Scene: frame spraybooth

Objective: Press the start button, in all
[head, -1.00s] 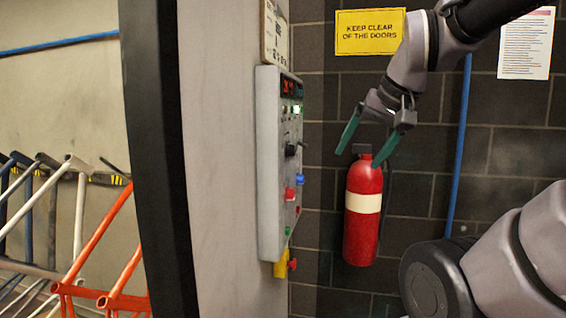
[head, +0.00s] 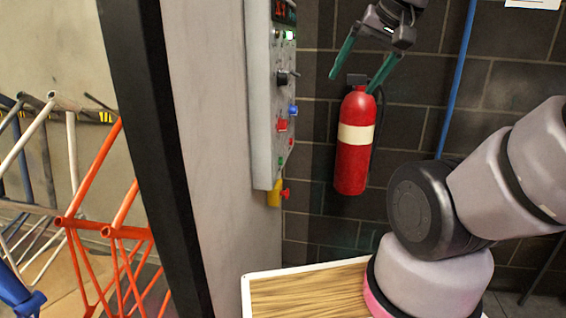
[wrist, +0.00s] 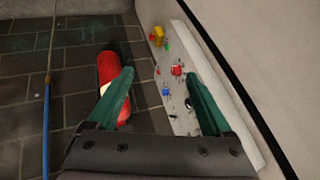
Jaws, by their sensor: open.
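The control panel (head: 262,120) is a grey box on the side of the pale wall. It carries a lit green element (head: 289,34), a black knob (head: 287,77), a blue button (head: 293,109), a red button (head: 282,125) and a small green button (head: 281,161). No label is readable, so I cannot tell which is the start button. My gripper (head: 352,84) is open and empty, right of the panel and apart from it. In the wrist view the panel (wrist: 205,70) lies between and beyond the green fingers (wrist: 158,71), with the small green button (wrist: 166,45) towards its far end.
A red fire extinguisher (head: 352,165) hangs on the dark brick wall behind my gripper. A yellow box with a red knob (head: 274,194) sits below the panel. A blue pipe (head: 457,80) runs down the wall. Orange frames (head: 105,215) stand left, beyond the black edge (head: 150,150).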

